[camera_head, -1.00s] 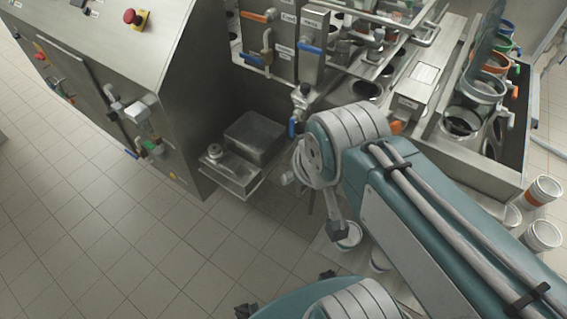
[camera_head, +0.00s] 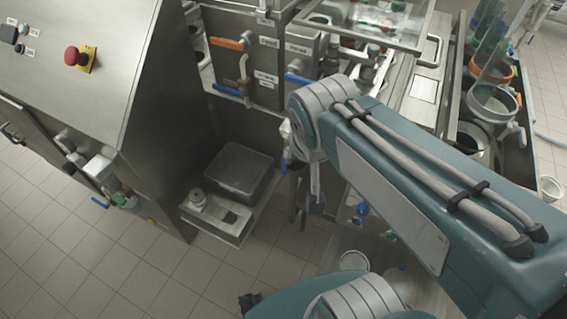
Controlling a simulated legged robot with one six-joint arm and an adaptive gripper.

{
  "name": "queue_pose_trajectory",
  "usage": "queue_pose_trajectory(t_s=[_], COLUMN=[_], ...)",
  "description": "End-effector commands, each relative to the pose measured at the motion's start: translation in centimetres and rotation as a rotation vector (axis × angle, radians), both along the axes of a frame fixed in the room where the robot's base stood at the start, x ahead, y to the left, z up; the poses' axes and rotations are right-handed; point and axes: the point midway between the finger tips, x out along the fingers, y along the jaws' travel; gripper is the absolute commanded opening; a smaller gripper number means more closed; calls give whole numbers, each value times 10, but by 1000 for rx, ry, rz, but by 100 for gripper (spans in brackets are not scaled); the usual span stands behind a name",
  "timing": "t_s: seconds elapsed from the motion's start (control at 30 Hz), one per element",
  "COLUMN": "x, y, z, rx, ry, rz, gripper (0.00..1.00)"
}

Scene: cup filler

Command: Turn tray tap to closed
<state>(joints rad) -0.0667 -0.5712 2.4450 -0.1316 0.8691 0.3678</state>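Several taps sit on the steel machine. One has an orange handle (camera_head: 228,43), one a blue handle (camera_head: 229,90) below it, and another a blue handle (camera_head: 299,80) to the right, partly beside my arm. Their labels are too small to read, so I cannot tell which is the tray tap. A tap low on the machine front is mostly hidden by my wrist. My gripper (camera_head: 302,205) hangs below my wrist, dark and partly hidden, right of the metal tray (camera_head: 240,168). Its finger opening is unclear.
A low shelf (camera_head: 218,218) holds the tray and a small round fitting. A steel cabinet with a red emergency button (camera_head: 73,56) stands left. A white cup (camera_head: 354,261) is below my arm. Clear tiled floor lies at lower left.

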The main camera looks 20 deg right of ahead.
Motion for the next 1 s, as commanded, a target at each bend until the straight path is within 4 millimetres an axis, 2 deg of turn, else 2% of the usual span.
queue_pose_trajectory(t_s=[0.2, 0.4, 0.53, 0.73, 1.0], x=[45, 79, 90, 94, 106], y=[8, 20, 24, 22, 9], z=[-32, -61, -71, -83, -127], rx=[-3, -10, -11, -9, -10], ry=[54, 47, 34, 30, 33], rz=[-265, -468, -534, -556, -555], gripper=[56, 56, 56, 56, 56])
